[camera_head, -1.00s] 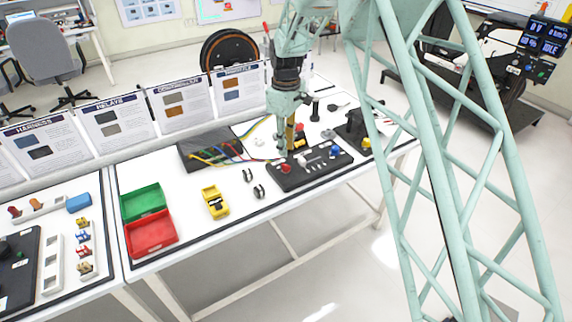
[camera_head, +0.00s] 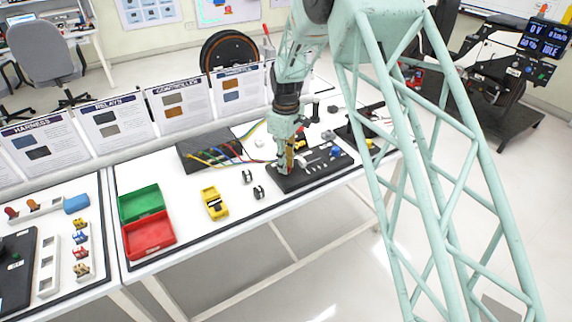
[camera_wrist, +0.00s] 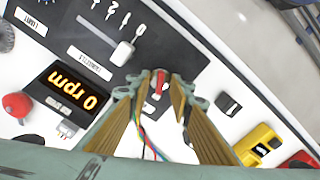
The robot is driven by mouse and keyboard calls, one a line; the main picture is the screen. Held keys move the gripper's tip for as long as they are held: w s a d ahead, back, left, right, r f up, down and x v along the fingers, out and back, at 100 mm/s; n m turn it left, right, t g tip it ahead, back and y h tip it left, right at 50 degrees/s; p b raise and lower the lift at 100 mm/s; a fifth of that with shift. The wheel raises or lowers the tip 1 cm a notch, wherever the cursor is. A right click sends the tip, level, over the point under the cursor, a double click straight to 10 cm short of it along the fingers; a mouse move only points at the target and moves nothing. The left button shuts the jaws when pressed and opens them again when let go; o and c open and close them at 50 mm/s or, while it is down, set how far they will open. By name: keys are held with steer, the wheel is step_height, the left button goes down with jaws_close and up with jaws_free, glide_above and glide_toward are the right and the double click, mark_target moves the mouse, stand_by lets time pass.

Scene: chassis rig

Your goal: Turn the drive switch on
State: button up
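The dark control panel (camera_head: 312,170) lies on the white table, and its corner shows in the wrist view (camera_wrist: 85,18). A small red lever (camera_wrist: 158,84) stands at this corner; I take it to be the drive switch, though no label on it is readable. My gripper (camera_wrist: 160,92) points down with its two tan fingers apart, one on each side of the red lever. I cannot tell whether they touch it. In the head view my gripper (camera_head: 285,166) is low over the panel's left end and hides the lever.
A display reading 0 rpm (camera_wrist: 70,92) and a red button (camera_wrist: 17,104) are nearby. Black clips (camera_head: 258,192), a yellow meter (camera_head: 214,203) and a red bin (camera_head: 150,235) lie left.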

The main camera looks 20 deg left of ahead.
steer(key=shift+c, duration=0.7)
jaws_close()
steer(key=shift+m, duration=0.5)
steer(key=m+p, duration=0.2)
steer(key=m, duration=0.3)
steer(key=shift+p, duration=0.3)
steer(key=shift+m+p, duration=0.65)
steer(key=shift+m, duration=2.35)
steer(key=shift+o, duration=0.7)
jaws_free()
